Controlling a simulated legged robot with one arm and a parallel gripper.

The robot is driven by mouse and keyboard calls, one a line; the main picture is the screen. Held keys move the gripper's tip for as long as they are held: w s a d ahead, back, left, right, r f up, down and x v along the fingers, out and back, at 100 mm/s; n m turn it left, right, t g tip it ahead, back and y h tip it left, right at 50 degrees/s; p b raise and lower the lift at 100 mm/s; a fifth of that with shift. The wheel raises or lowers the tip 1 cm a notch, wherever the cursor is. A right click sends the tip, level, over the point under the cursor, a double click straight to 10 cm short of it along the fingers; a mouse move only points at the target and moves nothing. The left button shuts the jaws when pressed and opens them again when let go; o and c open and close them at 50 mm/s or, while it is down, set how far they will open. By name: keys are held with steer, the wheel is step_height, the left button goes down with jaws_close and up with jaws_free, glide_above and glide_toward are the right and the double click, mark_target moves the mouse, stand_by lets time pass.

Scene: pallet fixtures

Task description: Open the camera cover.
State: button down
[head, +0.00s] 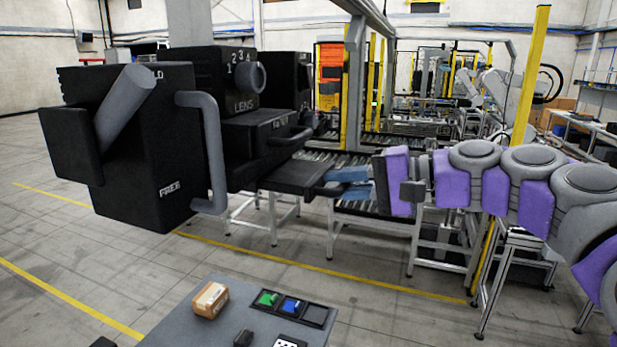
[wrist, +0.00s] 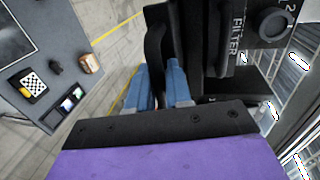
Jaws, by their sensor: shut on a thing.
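The camera (head: 130,150) is a large black boxy fixture with white lettering such as "LENS" and "FREE", at the left of the head view. A flat black panel (head: 297,177), seemingly its cover, sticks out from its right side. My gripper (head: 330,182), with blue fingers, reaches in from the right at the panel's outer end. In the wrist view my gripper (wrist: 159,82) has its fingers on either side of a dark part (wrist: 156,48), and is shut on it. I cannot tell exactly where the panel joins the camera.
A grey handle (head: 208,150) and a round knob (head: 250,77) stand out from the camera. Below is a grey table (head: 225,325) with a small cardboard box (head: 210,300) and coloured tiles. Conveyors and a yellow post (head: 530,75) stand behind. The floor at left is clear.

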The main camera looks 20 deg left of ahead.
steer(key=d, duration=0.5)
steer(key=shift+s+d+f, duration=0.2)
steer(key=shift+s+d, duration=0.05)
steer(key=shift+d, duration=0.1)
steer(key=shift+a, duration=0.1)
steer(key=c, duration=1.2)
jaws_free()
steer(key=shift+c, duration=0.2)
steer(key=shift+r, duration=0.1)
steer(key=p+v, duration=0.2)
steer(key=v, duration=1.5)
steer(key=shift+d, duration=0.35)
